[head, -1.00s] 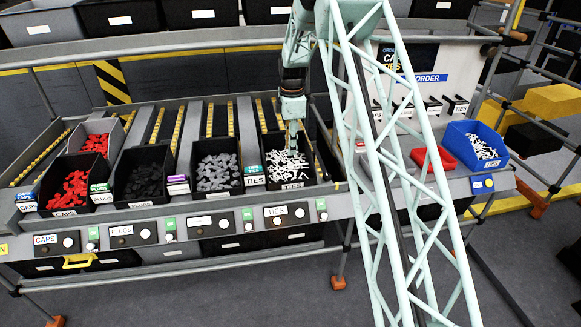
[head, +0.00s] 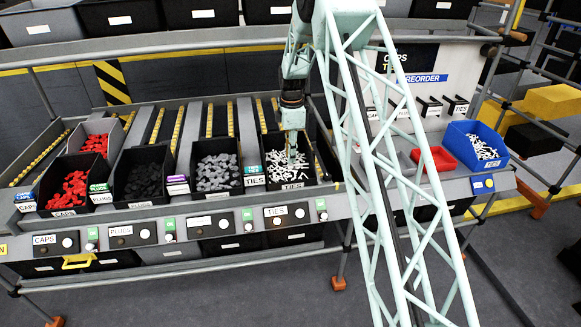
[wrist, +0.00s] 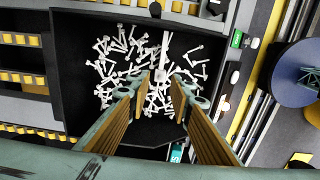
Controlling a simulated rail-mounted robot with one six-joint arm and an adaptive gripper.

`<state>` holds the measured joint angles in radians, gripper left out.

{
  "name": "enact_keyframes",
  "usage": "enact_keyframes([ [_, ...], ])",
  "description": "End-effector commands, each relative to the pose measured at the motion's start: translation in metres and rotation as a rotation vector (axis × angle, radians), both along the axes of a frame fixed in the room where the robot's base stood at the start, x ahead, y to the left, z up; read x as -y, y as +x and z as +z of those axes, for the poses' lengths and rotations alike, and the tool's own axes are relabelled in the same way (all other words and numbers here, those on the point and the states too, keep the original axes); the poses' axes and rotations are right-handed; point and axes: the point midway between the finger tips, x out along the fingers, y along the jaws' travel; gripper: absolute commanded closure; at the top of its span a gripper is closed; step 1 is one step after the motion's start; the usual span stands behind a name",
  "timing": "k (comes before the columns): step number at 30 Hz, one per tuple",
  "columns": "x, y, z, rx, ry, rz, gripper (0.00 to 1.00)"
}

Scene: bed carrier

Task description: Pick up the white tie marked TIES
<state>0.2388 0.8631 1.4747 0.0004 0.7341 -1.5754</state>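White ties (head: 283,170) lie in a loose pile in the black TIES bin (head: 312,182). The wrist view shows the ties (wrist: 117,62) scattered over the dark bin floor. My gripper (head: 291,152) points down into this bin, and its fingertips (wrist: 160,82) are apart with a gap between them. The gripper is open, and ties show beyond and between the fingers. I see no tie held. Whether the fingertips touch the pile cannot be told.
Bins of red caps (head: 68,190) and grey plugs (head: 217,173) stand to the left. A red tray (head: 433,160) and a blue bin with white ties (head: 470,131) stand to the right. The TIES bin's walls lie close around my gripper.

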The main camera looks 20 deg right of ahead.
Motion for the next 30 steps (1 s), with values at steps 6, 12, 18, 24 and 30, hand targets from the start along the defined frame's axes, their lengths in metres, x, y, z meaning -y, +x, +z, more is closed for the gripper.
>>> enact_keyframes([
  [6, 0.000, 0.002, -0.024, -0.001, 0.000, 0.000, 0.80],
  [12, 0.000, 0.002, -0.032, 0.000, 0.000, 0.000, 0.80],
  [18, 0.000, 0.002, -0.032, 0.000, 0.000, 0.000, 0.80],
  [24, 0.000, 0.002, -0.032, 0.000, 0.000, 0.000, 0.80],
  [30, 0.000, 0.002, -0.032, 0.000, 0.000, 0.000, 0.86],
])
